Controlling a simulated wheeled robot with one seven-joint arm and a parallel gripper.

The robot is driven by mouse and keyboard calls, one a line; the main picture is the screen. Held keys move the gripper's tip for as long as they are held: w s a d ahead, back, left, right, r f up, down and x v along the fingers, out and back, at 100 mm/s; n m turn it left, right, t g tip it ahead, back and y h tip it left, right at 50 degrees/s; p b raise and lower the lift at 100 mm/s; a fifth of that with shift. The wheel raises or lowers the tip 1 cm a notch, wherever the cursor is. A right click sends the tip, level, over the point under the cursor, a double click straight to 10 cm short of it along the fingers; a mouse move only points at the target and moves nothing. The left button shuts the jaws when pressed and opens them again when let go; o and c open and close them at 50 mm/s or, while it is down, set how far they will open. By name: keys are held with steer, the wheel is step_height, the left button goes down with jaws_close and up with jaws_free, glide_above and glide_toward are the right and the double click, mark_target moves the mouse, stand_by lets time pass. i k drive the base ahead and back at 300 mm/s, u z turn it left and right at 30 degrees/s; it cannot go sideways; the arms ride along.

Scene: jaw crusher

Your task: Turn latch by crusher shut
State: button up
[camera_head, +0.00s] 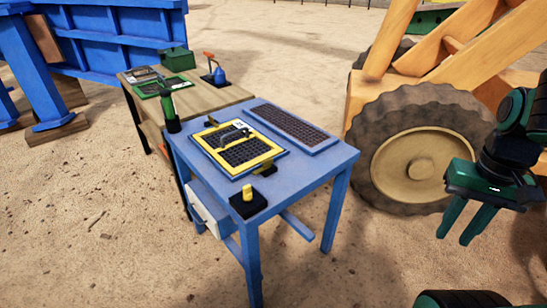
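A small black block with a yellow knob (247,196) sits at the near corner of the blue table and looks like the latch. A small dark fitting with yellow (265,170) sits at the edge of the yellow-framed grid panel (218,167); I cannot tell which of the two is the latch, nor how far it is turned. My gripper (453,240) hangs at the right in the head view, pointing down. Its two green fingers are apart with nothing between them. It is well to the right of the table and touches nothing.
The blue table (285,196) also holds a blue-framed dark grid (289,126). A wooden bench (207,98) with a green box (176,59) stands behind. A big tyre (418,150) of a yellow machine stands at right. Blue steel structure (118,37) is at back left. Sandy ground in front is free.

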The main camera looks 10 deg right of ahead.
mark_target(266, 164)
steer(key=z, duration=0.05)
steer(key=i, duration=0.9)
